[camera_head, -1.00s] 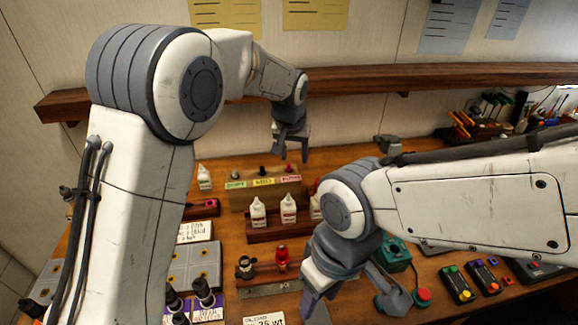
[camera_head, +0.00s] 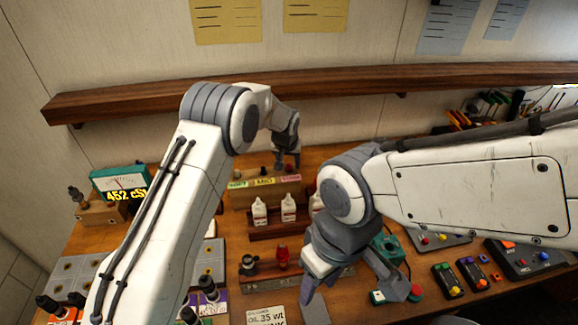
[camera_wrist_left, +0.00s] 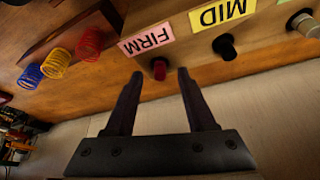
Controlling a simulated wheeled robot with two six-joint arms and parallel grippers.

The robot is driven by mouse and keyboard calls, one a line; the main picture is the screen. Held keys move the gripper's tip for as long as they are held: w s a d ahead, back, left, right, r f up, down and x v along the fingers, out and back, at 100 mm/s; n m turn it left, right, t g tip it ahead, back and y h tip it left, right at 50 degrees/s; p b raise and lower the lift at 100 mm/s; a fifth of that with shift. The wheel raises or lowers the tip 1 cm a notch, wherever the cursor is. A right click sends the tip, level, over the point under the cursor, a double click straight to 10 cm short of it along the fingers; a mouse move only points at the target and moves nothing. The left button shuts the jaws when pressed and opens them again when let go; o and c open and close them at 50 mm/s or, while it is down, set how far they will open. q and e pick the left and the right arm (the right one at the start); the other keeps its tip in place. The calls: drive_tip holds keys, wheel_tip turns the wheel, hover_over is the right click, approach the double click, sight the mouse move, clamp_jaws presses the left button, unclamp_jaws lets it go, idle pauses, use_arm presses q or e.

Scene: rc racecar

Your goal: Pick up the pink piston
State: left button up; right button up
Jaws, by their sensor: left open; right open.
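The pink piston (camera_wrist_left: 158,69) stands at the wooden block (camera_head: 252,190) beside the pink FIRM label (camera_wrist_left: 151,36). Only its dark pink-red top shows in the left wrist view. My left gripper (camera_wrist_left: 159,76) is open, with one fingertip on each side of that top in the picture; I cannot tell whether they touch it. In the head view my left gripper (camera_head: 287,163) is over the right end of the block and largely hides the piston. My right gripper (camera_head: 352,287) is open and empty over the front of the bench.
A dark piston (camera_wrist_left: 224,46) stands by the MID label, with a lighter one (camera_wrist_left: 305,24) beyond. Coil springs (camera_wrist_left: 91,43) lie near the block. White bottles (camera_head: 288,208) stand in front of it. A wooden shelf (camera_head: 330,82) runs along the wall behind.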

use_arm(q)
drive_tip(key=shift+w+f, duration=0.3)
drive_tip(key=shift+f, duration=0.3)
clamp_jaws()
wheel_tip(320, 180, up, 24)
drive_tip(key=p, duration=0.8)
idle(1.1)
